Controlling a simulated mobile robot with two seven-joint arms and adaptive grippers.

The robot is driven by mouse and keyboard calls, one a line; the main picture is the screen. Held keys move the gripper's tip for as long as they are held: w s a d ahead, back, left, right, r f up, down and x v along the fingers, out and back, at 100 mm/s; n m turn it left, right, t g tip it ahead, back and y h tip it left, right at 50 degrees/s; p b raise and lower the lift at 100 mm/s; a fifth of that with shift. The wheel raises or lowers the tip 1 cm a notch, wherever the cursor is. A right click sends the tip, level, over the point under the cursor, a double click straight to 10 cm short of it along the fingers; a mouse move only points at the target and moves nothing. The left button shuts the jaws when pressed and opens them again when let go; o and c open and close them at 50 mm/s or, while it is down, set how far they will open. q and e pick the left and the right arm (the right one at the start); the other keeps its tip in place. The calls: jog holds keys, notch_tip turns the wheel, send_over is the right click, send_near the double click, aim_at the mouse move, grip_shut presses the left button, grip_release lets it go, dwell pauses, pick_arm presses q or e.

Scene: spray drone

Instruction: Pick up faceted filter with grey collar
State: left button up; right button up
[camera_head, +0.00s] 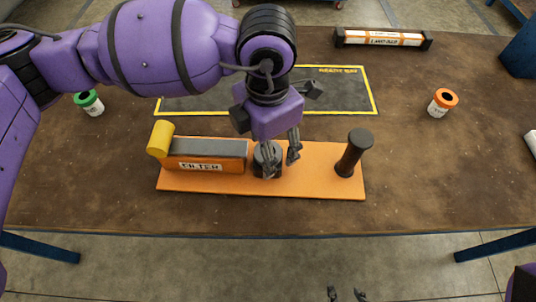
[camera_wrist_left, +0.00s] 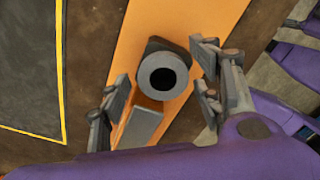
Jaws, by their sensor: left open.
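The filter with a grey collar (camera_wrist_left: 149,85) stands on an orange board and shows from above in the left wrist view as a grey ring around a dark hole on a dark base. In the head view the filter (camera_head: 262,154) is partly hidden behind my left fingers; its facets cannot be made out. My left gripper (camera_head: 281,162) points down over it. In the left wrist view the open fingers (camera_wrist_left: 160,82) are on both sides of it, with gaps showing. My right gripper (camera_head: 346,294) shows only its two separated fingertips at the bottom edge.
The orange board (camera_head: 315,180) also carries an orange block labelled FILTER (camera_head: 205,160), a yellow cylinder (camera_head: 160,138) and a black post (camera_head: 355,152). A yellow-edged dark mat (camera_head: 345,92) lies behind. Green-topped (camera_head: 90,103) and orange-topped (camera_head: 442,102) containers stand at the sides.

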pick_arm(q)
jog(key=c, duration=1.1)
jog(key=shift+r, duration=0.1)
jog(key=shift+c, duration=0.2)
